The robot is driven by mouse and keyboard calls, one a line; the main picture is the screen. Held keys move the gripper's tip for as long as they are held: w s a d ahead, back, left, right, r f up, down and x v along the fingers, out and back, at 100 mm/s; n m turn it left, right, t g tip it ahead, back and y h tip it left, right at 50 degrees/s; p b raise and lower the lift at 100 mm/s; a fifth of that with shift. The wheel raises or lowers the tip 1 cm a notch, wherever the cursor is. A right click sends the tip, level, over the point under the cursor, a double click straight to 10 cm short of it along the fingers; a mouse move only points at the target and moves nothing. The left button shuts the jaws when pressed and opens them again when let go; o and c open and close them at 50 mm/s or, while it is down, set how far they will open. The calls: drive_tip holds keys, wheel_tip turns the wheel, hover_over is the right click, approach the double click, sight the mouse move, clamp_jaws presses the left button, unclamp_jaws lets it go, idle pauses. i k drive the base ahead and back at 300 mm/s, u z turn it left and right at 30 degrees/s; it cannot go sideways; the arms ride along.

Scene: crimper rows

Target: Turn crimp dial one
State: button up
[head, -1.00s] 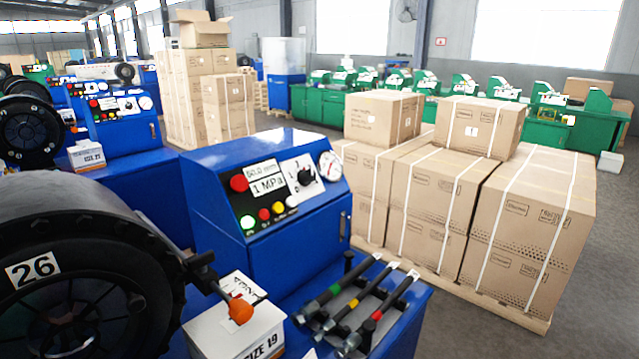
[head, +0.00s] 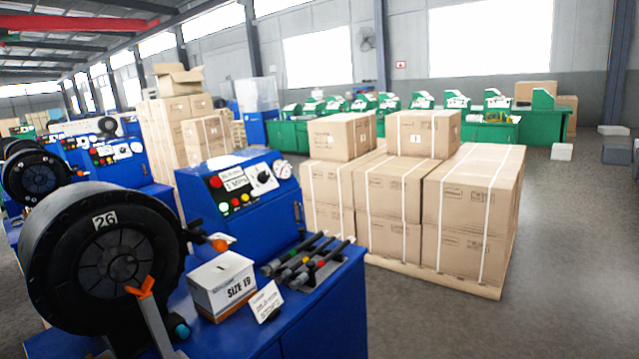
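The nearest dial (head: 264,174) is a black knob on a white plate, on the sloped panel of a blue control box (head: 243,218) left of centre. It sits between the "1 MPa" label (head: 236,180) and a round white gauge (head: 281,169). Its exact pointer setting is too small to read. A similar dial (head: 122,151) shows on the blue machine behind, at left. I cannot tell from a marking which dial is number one.
A black crimper head (head: 121,222) marked 26 stands at left, with an orange-knobbed handle (head: 220,243). A "SIZE 19" box (head: 222,287) and several hoses (head: 307,258) lie on the blue bench. Strapped cartons (head: 473,205) stand right of centre.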

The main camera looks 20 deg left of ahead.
sight(262, 178)
drive_tip(key=z, duration=0.45)
drive_tip(key=i, duration=1.8)
drive_tip(key=u, duration=0.5)
drive_tip(key=i, duration=1.05)
drive_tip(key=u, duration=1.15)
drive_tip(key=i, duration=0.4)
drive_tip(key=u, duration=0.2)
